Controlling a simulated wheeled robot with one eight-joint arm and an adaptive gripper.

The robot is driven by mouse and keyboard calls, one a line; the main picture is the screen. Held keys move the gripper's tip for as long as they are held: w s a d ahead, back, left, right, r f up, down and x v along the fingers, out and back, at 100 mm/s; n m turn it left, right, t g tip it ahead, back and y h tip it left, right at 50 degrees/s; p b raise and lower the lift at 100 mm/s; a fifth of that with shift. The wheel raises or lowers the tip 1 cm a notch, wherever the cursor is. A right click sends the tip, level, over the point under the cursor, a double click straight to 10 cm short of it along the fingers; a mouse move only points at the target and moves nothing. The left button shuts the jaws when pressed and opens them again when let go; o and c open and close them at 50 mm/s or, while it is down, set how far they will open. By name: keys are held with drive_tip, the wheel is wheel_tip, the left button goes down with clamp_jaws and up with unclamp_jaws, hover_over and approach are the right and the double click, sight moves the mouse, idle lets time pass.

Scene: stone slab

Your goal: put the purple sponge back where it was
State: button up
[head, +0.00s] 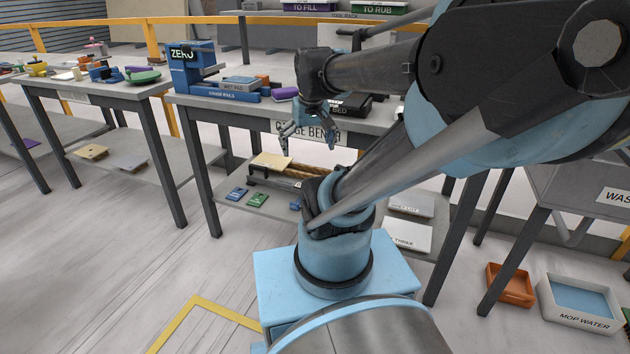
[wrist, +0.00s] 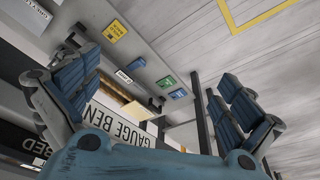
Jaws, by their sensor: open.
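My gripper (head: 308,143) hangs in front of the front edge of the gauge bench with its fingers spread and nothing between them. Its open fingers also show at both sides of the wrist view (wrist: 152,75). A small purple block (head: 285,94) lies on the bench top, behind and left of my gripper. I cannot tell which is the sponge. No purple piece shows in the wrist view.
The bench (head: 222,106) carries a blue machine (head: 190,70) at left and a black box (head: 350,105) near my arm. Its lower shelf holds a tan board (head: 272,160), which also shows in the wrist view (wrist: 137,111), and small blue and green packs (head: 257,200). Floor at left is clear.

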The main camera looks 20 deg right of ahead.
drive_tip(key=s+f, duration=0.7)
drive_tip(key=shift+s+d+g, duration=0.15)
drive_tip(key=shift+d+g, duration=0.1)
drive_tip(key=shift+g, duration=0.05)
drive_tip(key=shift+f, duration=0.1)
drive_tip(key=shift+w+f, duration=0.2)
drive_tip(key=shift+w, duration=0.35)
idle(1.0)
